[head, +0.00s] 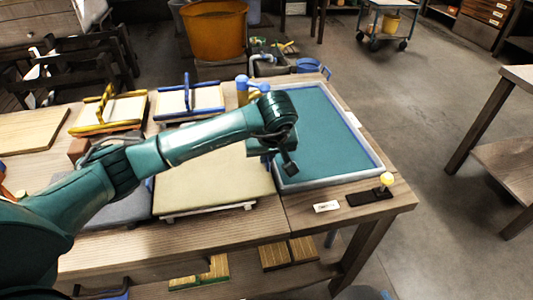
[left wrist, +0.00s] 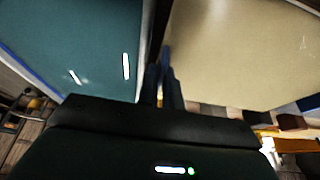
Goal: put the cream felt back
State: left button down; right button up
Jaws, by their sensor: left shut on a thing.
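The cream felt (head: 218,182) is a large flat cream sheet in the middle of the table. Small white pieces show under its front edge. My left arm crosses over its back part and hides some of it. My left gripper (head: 290,166) is at the felt's right side, by the vat's left rim. In the left wrist view the felt (left wrist: 240,50) spreads out to the right of the fingers. My left gripper's fingers (left wrist: 164,85) are close together at its edge and shut on it; the grip itself is hard to see. My right gripper is out of view.
A vat with teal contents and a pale rim (head: 371,153) stands right of the felt. A yellow-knobbed black plate (head: 371,197) and a white label (head: 327,207) lie in front. Yellow-framed (head: 100,112) and blue-framed (head: 190,101) boards lie at the back left.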

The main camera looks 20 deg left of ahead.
pick_arm(q)
jog(key=shift+f+b, duration=0.25)
jog(key=shift+b, duration=0.1)
jog(key=c, duration=1.6)
grip_release()
jog(key=shift+o, duration=0.2)
jog(key=shift+r+p, duration=0.35)
jog(key=shift+p, duration=0.05)
jog(key=v, duration=1.2)
jog(key=shift+a, duration=0.1)
